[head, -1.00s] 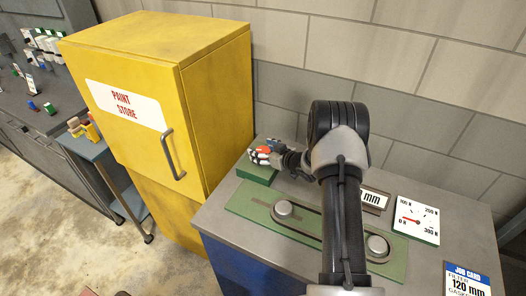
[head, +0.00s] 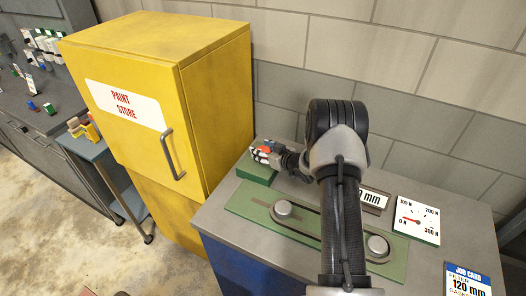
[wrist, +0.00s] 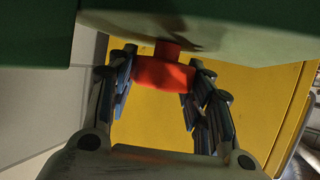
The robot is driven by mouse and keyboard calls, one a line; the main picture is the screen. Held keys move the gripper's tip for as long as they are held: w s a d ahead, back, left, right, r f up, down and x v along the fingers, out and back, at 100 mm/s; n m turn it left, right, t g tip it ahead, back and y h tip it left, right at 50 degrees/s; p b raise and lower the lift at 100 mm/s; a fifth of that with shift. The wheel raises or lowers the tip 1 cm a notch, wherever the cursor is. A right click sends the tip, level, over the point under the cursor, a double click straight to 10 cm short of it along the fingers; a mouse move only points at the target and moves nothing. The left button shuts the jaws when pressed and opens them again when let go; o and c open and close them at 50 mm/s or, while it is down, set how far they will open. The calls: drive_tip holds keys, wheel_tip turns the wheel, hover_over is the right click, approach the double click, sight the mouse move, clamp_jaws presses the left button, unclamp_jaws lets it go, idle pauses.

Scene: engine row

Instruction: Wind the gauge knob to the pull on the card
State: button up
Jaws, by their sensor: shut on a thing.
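The red knob (wrist: 163,74) shows in the wrist view on a short red stem below a pale green body. My gripper (wrist: 160,85) is shut on the knob, with a finger on each side. In the head view my gripper (head: 266,153) is small, at the green block (head: 257,171) on the bench's back left. The dial gauge (head: 417,220) is marked from 0 N to 300 N, its red needle pointing left near the 0 N end. The job card (head: 467,280) reads 120 mm, its lower lines cut off. The mm display (head: 375,198) is partly hidden by my arm.
The yellow paint store cabinet (head: 220,110) stands close on the left. A block wall is behind.

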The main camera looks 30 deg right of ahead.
drive_tip(key=shift+w+a+m+h+b, duration=0.1)
drive_tip(key=shift+m+h+b, duration=0.8)
drive_tip(key=shift+h+b, duration=0.1)
drive_tip(key=shift+m+h, duration=0.4)
drive_tip(key=shift+h, duration=0.1)
drive_tip(key=shift+r, duration=0.1)
drive_tip(key=o, duration=1.1)
drive_tip(key=v, duration=1.2)
